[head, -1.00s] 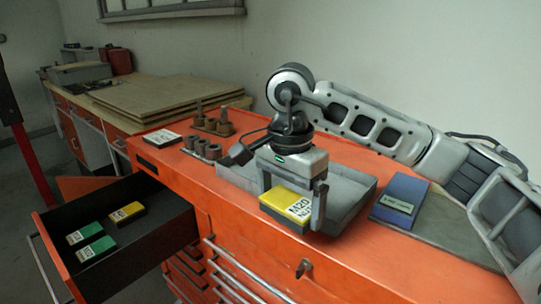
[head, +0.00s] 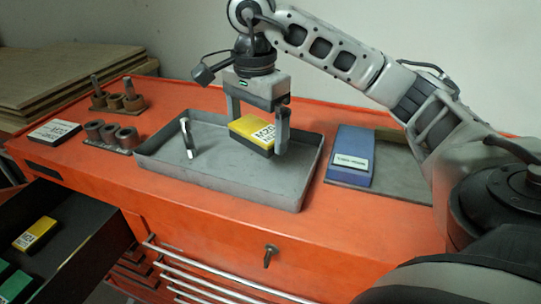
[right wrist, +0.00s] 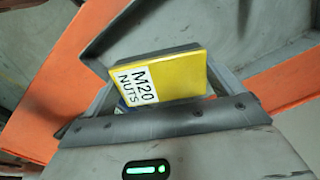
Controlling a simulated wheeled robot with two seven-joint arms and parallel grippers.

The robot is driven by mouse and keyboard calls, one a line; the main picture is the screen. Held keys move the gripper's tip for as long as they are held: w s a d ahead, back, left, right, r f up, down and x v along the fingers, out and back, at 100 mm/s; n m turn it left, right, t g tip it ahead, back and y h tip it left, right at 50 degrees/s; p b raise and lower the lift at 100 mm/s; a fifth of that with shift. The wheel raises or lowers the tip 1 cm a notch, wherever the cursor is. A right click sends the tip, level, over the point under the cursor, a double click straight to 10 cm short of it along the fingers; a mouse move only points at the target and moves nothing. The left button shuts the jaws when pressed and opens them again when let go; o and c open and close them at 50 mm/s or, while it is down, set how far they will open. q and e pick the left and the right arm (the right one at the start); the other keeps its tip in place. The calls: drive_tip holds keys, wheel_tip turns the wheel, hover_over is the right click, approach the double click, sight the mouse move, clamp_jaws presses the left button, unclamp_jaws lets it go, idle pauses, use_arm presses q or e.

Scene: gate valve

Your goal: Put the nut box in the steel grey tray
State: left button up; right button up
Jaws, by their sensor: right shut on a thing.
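The nut box (head: 255,128) is yellow on top with dark sides and a white label. In the right wrist view the nut box (right wrist: 170,75) shows its label reading "M20 NUTS". My right gripper (head: 259,137) points down and is shut on the box, with one finger on each side. It holds the box over the inside of the steel grey tray (head: 215,178), right of its middle. I cannot tell whether the box's underside touches the tray floor. My left gripper is not in view.
A small pale metal piece (head: 187,138) stands in the tray's left part. A blue box (head: 350,155) lies right of the tray. Metal sockets (head: 112,135) and a white-labelled box (head: 54,132) are to the left. An open drawer (head: 85,240) holds yellow and green boxes.

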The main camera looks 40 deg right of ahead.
sight(269, 125)
drive_tip(key=d+f, duration=0.2)
drive_tip(key=f, duration=0.1)
drive_tip(key=shift+s+d+b, duration=0.15)
drive_tip(key=shift+s+b, duration=0.25)
drive_tip(key=shift+d+f, duration=0.15)
drive_tip(key=shift+f, duration=0.05)
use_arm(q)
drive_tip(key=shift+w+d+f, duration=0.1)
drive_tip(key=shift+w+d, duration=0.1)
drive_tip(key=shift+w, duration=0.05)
use_arm(e)
drive_tip(key=shift+s+d+f, duration=0.1)
drive_tip(key=shift+f, duration=1.45)
drive_tip(key=shift+f, duration=0.1)
